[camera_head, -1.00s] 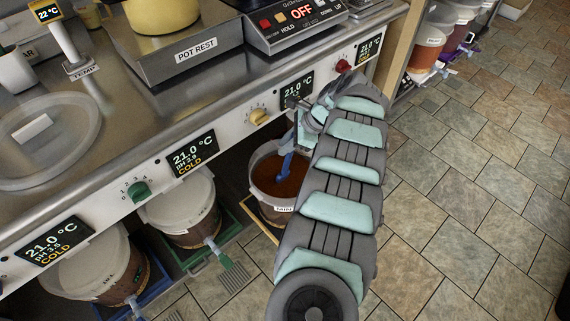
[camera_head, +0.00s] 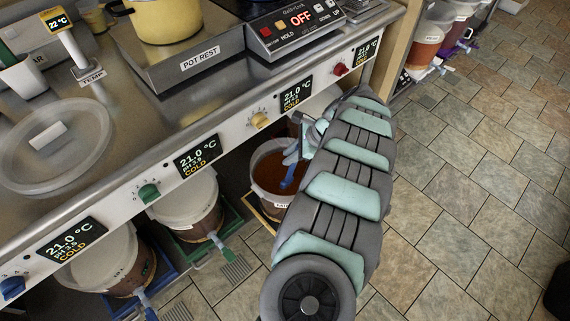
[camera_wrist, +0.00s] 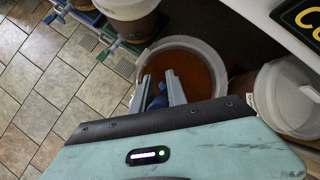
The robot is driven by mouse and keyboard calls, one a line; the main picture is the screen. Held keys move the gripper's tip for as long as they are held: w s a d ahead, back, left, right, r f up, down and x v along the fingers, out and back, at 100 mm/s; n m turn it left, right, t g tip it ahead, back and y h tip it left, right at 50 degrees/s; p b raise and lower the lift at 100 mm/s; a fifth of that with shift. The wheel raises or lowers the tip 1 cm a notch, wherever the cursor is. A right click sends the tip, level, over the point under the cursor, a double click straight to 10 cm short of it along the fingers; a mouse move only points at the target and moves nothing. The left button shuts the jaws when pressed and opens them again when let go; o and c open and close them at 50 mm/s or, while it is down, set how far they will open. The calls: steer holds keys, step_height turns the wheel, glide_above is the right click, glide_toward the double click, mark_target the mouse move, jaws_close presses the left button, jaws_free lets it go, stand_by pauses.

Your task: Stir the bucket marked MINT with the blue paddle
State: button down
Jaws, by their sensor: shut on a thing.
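The open bucket (camera_head: 262,201) of orange-brown liquid stands on the floor level under the counter; a white label on its front is partly hidden by my arm. It also shows in the wrist view (camera_wrist: 215,62). My gripper (camera_wrist: 160,88) is over this bucket, shut on the blue paddle (camera_wrist: 158,101). In the head view the blue paddle (camera_head: 290,177) slants down, its lower end at or in the liquid. My arm hides the bucket's right side and much of the gripper.
Lidded buckets stand to the left (camera_head: 187,203) and far left (camera_head: 103,262), with spigots sticking out. A lidded bucket (camera_wrist: 290,98) is close on the other side in the wrist view. The counter front (camera_head: 228,135) with knobs and displays overhangs the buckets.

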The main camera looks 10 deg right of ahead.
step_height(320, 180, up, 14)
steer(key=p, duration=0.8)
steer(key=shift+f, duration=0.2)
steer(key=shift+r, duration=0.1)
stand_by(0.6)
step_height(320, 180, up, 4)
steer(key=p, duration=0.3)
stand_by(0.5)
